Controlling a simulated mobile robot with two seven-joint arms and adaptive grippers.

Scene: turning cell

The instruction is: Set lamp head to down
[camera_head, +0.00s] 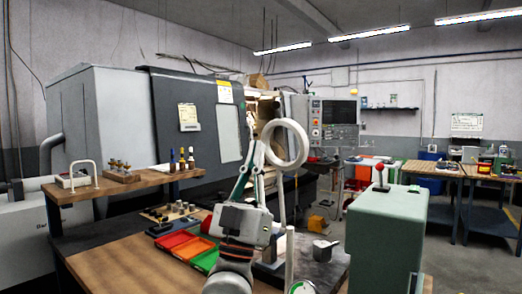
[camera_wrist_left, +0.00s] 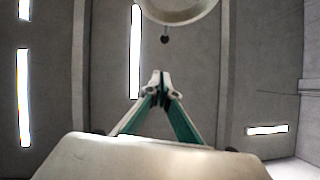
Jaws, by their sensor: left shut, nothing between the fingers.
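The lamp head (camera_head: 303,143) is a pale ring standing roughly upright, its opening turned toward the head camera. A thin pale lamp post (camera_head: 283,205) runs down below it to the bench. My left gripper (camera_head: 260,146) points up, with its fingertips just left of the ring's lower left side. In the left wrist view the fingertips (camera_wrist_left: 159,82) meet with nothing between them. The ring's edge (camera_wrist_left: 178,14) shows above them there, with a visible gap. I cannot tell from the head view whether the gripper touches the ring. My right gripper is not in view.
Red, orange and green trays (camera_head: 172,241) lie on the wooden bench (camera_head: 125,268) left of my arm. A raised shelf (camera_head: 115,185) holds bottles and tools. A green-grey cabinet (camera_head: 385,240) with a red-knobbed lever stands right. A large lathe (camera_head: 197,125) is behind.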

